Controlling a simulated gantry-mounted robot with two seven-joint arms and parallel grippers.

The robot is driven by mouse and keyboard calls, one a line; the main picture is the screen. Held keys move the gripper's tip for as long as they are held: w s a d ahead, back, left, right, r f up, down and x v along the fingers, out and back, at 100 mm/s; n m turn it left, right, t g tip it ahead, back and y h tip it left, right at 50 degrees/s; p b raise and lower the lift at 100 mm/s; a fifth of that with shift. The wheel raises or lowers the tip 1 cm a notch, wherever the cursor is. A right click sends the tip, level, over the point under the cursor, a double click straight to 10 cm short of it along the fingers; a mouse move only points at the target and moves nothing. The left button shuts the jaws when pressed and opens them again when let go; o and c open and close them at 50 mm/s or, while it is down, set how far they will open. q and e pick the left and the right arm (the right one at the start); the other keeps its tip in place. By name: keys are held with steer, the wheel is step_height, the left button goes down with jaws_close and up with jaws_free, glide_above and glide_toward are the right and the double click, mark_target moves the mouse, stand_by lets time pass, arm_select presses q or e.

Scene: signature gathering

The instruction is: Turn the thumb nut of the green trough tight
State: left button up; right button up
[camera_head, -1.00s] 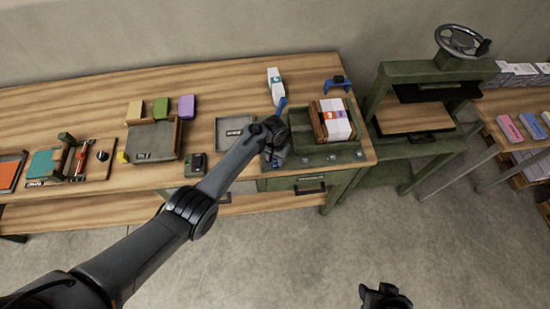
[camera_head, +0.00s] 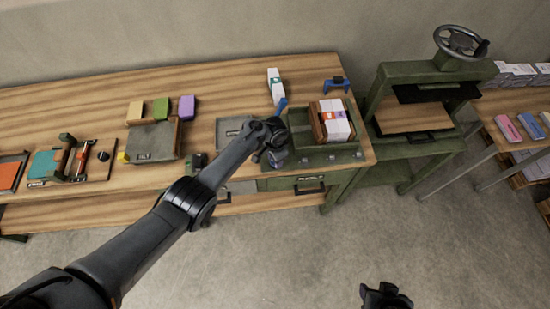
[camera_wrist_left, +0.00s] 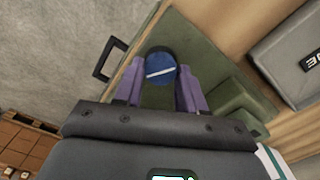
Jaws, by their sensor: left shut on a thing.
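The green trough (camera_head: 300,122) stands near the right end of the wooden bench; its green body also shows in the left wrist view (camera_wrist_left: 215,62). The thumb nut (camera_wrist_left: 161,68), a round blue knob with a white line across its top, sits between the purple fingers of my left gripper (camera_wrist_left: 160,88). The gripper is shut on it, and the white line is slightly tilted. In the head view my left gripper (camera_head: 275,152) is at the trough's front left corner and hides the nut. My right gripper (camera_head: 385,297) is at the bottom edge, away from the bench, its jaws unclear.
A wooden holder (camera_head: 318,125) with white bundles stands in the trough. A white bottle-like block (camera_head: 274,82) and a blue piece (camera_head: 281,105) are close behind my left gripper. A grey tray (camera_head: 228,125) lies to its left. A green press (camera_head: 425,70) stands right of the bench.

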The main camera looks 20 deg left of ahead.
arm_select(q)
steer(key=m, duration=0.5)
steer(key=shift+m+b, duration=0.3)
steer(key=shift+b, duration=0.05)
steer(key=m+b, duration=0.1)
steer(key=m, duration=0.4)
steer(key=shift+m, duration=0.4)
steer(key=o, duration=1.1)
steer(key=shift+c, duration=0.2)
step_height(320, 180, up, 11)
steer(key=p, duration=0.3)
